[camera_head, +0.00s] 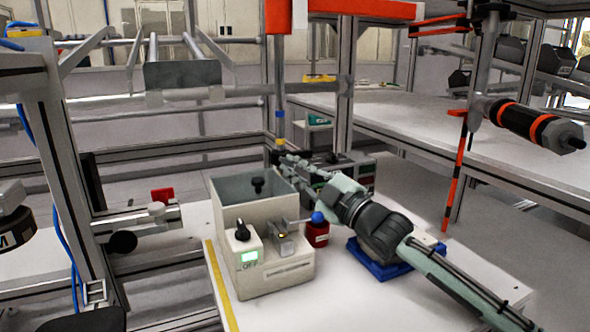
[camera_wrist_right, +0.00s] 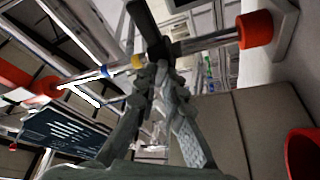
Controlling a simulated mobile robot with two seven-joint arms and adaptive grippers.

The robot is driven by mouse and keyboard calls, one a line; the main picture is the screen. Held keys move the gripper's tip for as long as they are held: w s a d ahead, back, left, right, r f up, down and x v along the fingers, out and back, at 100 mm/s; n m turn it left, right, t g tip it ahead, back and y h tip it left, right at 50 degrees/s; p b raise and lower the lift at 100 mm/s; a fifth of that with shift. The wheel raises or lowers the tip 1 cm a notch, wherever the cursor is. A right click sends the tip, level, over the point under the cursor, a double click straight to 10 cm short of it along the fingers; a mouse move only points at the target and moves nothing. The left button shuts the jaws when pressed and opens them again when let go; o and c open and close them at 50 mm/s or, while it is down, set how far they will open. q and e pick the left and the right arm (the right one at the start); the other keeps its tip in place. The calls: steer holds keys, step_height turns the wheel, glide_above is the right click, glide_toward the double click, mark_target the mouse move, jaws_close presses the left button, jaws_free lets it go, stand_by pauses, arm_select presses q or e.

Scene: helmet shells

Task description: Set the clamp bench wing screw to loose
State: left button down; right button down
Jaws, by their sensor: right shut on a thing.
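My right gripper (camera_head: 287,161) reaches in from the right over the back corner of a beige bench unit (camera_head: 275,275). In the right wrist view the gripper (camera_wrist_right: 152,78) has its fingers closed together at a dark, bar-shaped piece (camera_wrist_right: 147,25), which looks like the wing screw. The fingers hide where they meet it, and I cannot read its loose or tight setting. The unit has an open grey bin, a small display reading OFF, a black knob (camera_head: 242,230), a metal clamp block (camera_head: 284,243) and a blue ball lever (camera_head: 317,217). My left gripper is not in view.
A red jar (camera_head: 317,235) stands beside the unit, and a blue base (camera_head: 378,262) lies under my right arm. A metal bar with a red block (camera_head: 162,195) and black ball (camera_head: 122,242) is at left. An upright post (camera_head: 279,100) stands behind the gripper.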

stand_by(0.4)
steer(key=c, duration=1.6)
jaws_free()
